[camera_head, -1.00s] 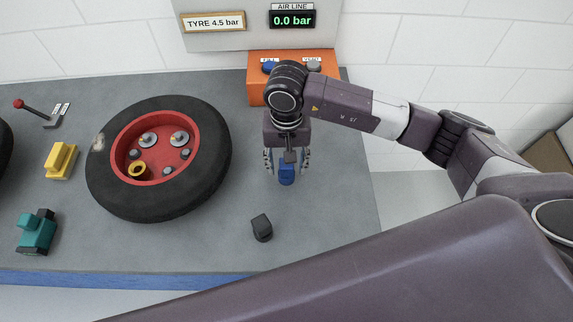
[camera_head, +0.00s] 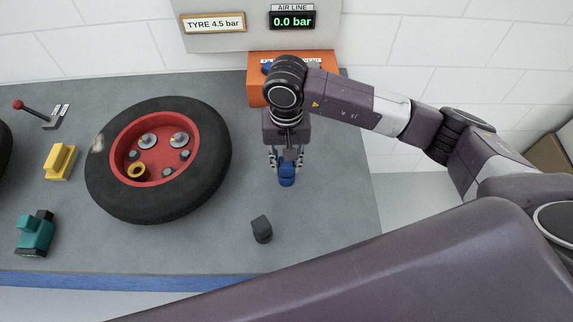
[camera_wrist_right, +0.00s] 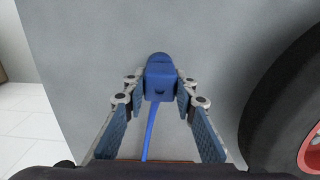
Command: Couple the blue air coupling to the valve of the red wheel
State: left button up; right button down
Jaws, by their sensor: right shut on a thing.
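The blue air coupling (camera_head: 287,178) is at the right part of the grey bench in the head view. My right gripper (camera_head: 286,168) is shut on it. The right wrist view shows the blue coupling (camera_wrist_right: 160,80) between the two fingers (camera_wrist_right: 158,92), with a blue hose running back towards the wrist. The red wheel (camera_head: 168,150) with its black tyre lies on the bench left of my right gripper, apart from it. Its red rim holds several grey studs and a yellow ring (camera_head: 137,171). I cannot tell which part is the valve. My left gripper is not in view.
An orange box (camera_head: 258,90) stands at the back, below a display reading 0.0 bar (camera_head: 293,20) and a sign reading TYRE 4.5 bar. A dark block (camera_head: 262,229), a yellow block (camera_head: 61,162) and a teal item (camera_head: 35,233) lie on the bench.

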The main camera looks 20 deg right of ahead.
notch_tip(320, 180, up, 19)
jog(key=b, duration=0.2)
jog(key=shift+b, duration=0.4)
